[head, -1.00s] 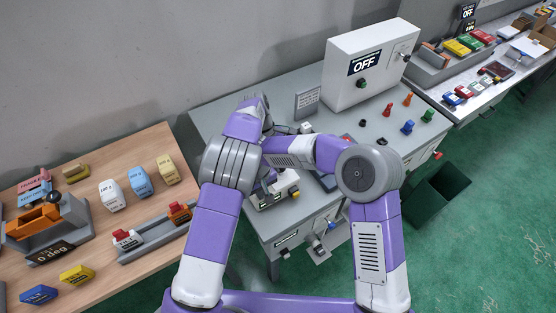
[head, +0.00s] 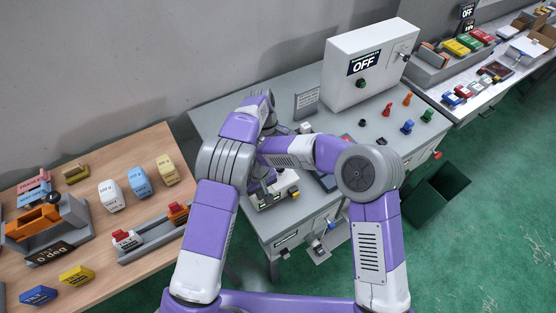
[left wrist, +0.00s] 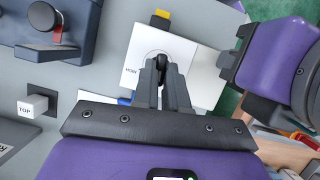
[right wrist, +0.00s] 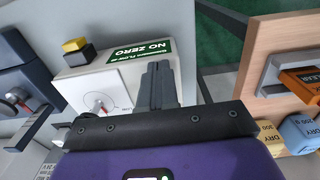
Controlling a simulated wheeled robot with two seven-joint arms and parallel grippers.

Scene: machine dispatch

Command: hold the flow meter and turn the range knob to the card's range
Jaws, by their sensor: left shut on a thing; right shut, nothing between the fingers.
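The flow meter is a pale box (head: 284,188) at the near left of the grey bench, partly hidden by my arms. The left wrist view shows its white top (left wrist: 205,75) with a round dial. My left gripper (left wrist: 161,66) is over the dial, shut on a small dark piece that looks like the range knob. The right wrist view shows the dial (right wrist: 100,103) and a green "NO ZERO" label (right wrist: 152,49). My right gripper (right wrist: 158,68) is shut and empty beside the box; whether it touches cannot be told. A grey card (head: 307,102) stands behind; its text is unreadable.
A white cabinet marked OFF (head: 345,85) stands at the back, with several coloured pegs to its right. A dark device (left wrist: 60,40) and a white "TOP" cube (left wrist: 32,106) are close to the flow meter. A wooden table (head: 90,205) is at left.

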